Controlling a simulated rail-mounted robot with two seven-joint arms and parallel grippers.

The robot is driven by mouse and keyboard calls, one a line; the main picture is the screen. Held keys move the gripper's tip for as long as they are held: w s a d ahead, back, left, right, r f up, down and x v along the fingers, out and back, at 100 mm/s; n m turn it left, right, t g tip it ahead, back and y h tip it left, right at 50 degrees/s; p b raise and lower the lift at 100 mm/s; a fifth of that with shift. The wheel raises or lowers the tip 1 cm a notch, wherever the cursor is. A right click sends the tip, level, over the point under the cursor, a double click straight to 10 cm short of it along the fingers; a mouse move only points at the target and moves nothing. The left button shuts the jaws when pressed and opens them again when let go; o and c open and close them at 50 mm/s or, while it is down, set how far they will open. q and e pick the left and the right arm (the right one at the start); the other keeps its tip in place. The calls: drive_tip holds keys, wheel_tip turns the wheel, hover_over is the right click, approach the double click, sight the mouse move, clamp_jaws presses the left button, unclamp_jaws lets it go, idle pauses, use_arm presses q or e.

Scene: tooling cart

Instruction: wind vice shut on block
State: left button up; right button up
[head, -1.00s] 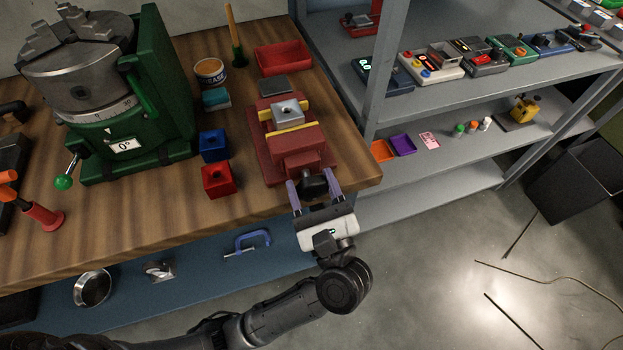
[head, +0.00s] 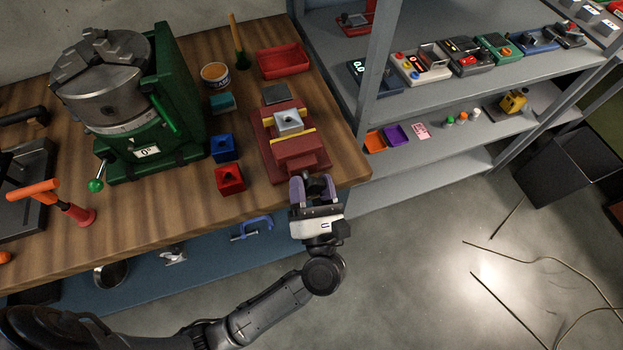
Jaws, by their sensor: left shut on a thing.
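The red vice (head: 300,158) stands near the right front of the wooden bench, with yellow jaw faces. A light grey metal block (head: 289,123) with a hole in its top sits between the jaws. Whether both jaws touch it is too small to tell. My left gripper (head: 314,189) is at the front end of the vice, its purple-grey fingers shut around the dark screw knob (head: 316,184), which they partly hide. My right gripper does not show.
A red cube (head: 230,179) and a blue cube (head: 223,148) stand left of the vice. Behind it are a grey plate (head: 275,93) and a red tray (head: 283,61). A green rotary chuck (head: 150,120) fills the left. Grey shelves (head: 440,108) stand at the right.

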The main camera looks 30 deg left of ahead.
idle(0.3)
use_arm(q)
drive_tip(key=o, duration=0.9)
drive_tip(key=v, duration=1.3)
drive_tip(key=shift+s+d+f, duration=0.15)
drive_tip(key=shift+s+d, duration=0.05)
drive_tip(key=shift+s, duration=0.15)
